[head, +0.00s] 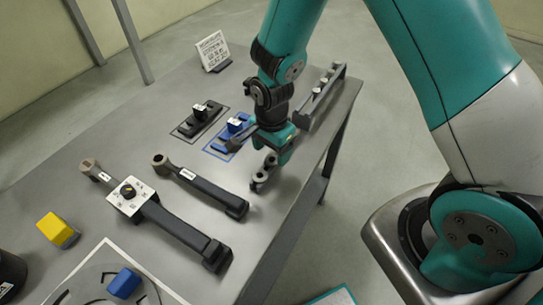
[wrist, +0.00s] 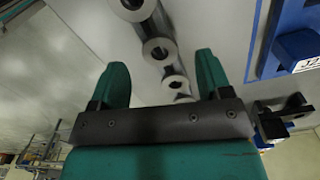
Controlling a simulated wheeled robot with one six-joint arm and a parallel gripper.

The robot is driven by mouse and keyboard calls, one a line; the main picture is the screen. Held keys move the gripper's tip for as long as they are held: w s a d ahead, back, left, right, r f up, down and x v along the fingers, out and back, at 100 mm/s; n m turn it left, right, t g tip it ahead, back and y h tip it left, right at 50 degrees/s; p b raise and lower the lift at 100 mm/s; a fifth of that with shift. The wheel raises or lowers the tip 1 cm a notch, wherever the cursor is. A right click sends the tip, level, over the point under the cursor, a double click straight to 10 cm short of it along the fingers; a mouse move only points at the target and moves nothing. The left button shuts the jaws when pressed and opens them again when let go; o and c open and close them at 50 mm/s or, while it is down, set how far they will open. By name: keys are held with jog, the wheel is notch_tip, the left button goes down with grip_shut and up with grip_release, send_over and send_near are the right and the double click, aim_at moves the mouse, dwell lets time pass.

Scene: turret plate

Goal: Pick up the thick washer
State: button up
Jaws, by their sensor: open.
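My gripper (head: 274,150) is over the right part of the table in the head view, its teal fingers pointing down. In the wrist view its two fingers (wrist: 161,68) stand wide apart, open, with nothing clamped between them. A row of grey ring-shaped metal pieces with centre holes (wrist: 158,50) runs between and beyond the fingers in the wrist view. They differ in size, and I cannot tell which is the thick washer. In the head view ring-like pieces (head: 261,178) show just below the gripper, partly hidden by it.
A blue block on a blue base (head: 235,126) stands close left of my gripper; it also shows in the wrist view (wrist: 300,45). A black fixture (head: 200,116), two torque wrenches (head: 205,190) (head: 170,222), a yellow block (head: 58,230) and a long rack (head: 322,97) share the table (head: 110,140).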

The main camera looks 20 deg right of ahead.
jog(key=shift+f, duration=1.05)
jog(key=shift+f, duration=0.25)
jog(key=c, duration=1)
